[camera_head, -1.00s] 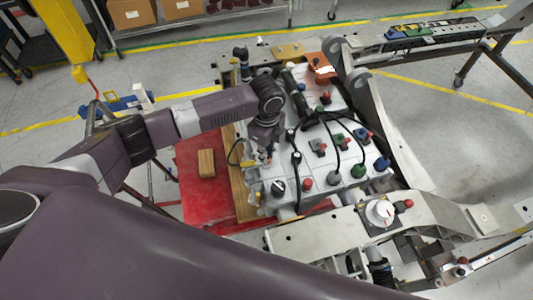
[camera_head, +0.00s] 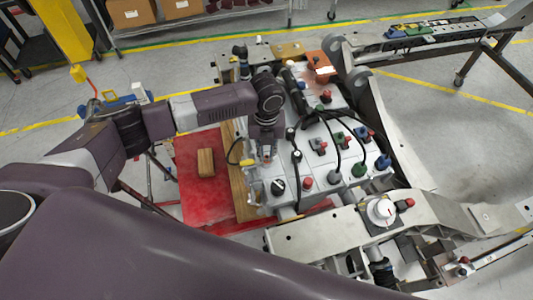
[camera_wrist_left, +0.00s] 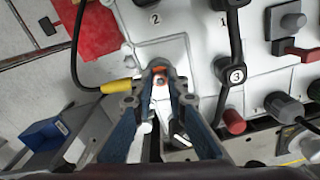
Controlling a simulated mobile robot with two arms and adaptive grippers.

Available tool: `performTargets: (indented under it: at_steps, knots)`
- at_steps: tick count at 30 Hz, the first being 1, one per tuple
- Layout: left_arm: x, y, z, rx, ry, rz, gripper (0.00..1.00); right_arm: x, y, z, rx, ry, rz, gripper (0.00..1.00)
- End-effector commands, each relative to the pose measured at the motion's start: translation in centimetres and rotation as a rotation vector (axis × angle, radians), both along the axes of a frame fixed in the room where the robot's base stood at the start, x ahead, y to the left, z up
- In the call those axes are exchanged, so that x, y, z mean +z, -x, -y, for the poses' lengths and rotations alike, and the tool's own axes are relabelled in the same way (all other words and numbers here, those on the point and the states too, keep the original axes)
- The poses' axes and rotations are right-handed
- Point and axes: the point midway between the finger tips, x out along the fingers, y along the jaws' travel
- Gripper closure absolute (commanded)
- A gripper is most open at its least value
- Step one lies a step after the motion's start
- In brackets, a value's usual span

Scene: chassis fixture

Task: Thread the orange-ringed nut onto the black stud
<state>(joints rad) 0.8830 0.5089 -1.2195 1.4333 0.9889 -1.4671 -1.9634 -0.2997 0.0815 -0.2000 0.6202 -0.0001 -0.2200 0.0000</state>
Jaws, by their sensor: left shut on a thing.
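My left gripper (camera_head: 267,153) reaches down over the near left part of the white panel block (camera_head: 268,188). In the left wrist view its two blue-grey fingers (camera_wrist_left: 160,82) are closed around the nut, whose orange ring (camera_wrist_left: 159,69) shows between the fingertips. A dark round spot shows at the nut's centre; I cannot tell whether it is the bore or the stud's end. The black stud cannot be made out with certainty, so I cannot tell whether the nut touches it. My right gripper is not in view.
A yellow-ended black cable (camera_wrist_left: 117,87) runs close left of the fingers. A black cable with a part marked 3 (camera_wrist_left: 235,75) lies to their right. A red knob (camera_wrist_left: 233,121) and several other knobs stand on the block. A wooden block (camera_head: 206,163) lies on the red surface (camera_head: 188,190).

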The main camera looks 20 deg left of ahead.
Motion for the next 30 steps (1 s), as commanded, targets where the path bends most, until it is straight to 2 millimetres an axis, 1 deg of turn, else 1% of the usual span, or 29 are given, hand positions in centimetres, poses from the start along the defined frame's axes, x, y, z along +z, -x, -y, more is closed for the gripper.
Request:
performTargets:
  at_steps: [1,6,9,17,18,23,30]
  knots:
    - [-0.74,0.56,-0.03,-0.067,-0.003,-0.014,1.0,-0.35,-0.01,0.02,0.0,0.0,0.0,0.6]
    - [-0.83,0.57,0.0,-0.292,-0.003,-0.014,1.0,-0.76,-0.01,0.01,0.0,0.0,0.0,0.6]
    - [-0.78,0.56,0.03,-0.37,-0.002,-0.014,1.0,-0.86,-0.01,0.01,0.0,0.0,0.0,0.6]
    - [-0.72,0.57,0.03,-0.395,-0.002,-0.014,1.0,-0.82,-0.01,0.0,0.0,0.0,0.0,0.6]
    - [-0.72,0.57,0.03,-0.395,-0.002,-0.014,0.84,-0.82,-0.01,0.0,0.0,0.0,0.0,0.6]
    - [-0.69,0.54,0.01,-0.393,-0.002,-0.013,0.67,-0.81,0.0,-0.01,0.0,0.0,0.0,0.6]
    - [-0.5,0.36,0.0,-0.392,-0.003,-0.009,0.66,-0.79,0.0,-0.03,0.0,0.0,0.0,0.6]
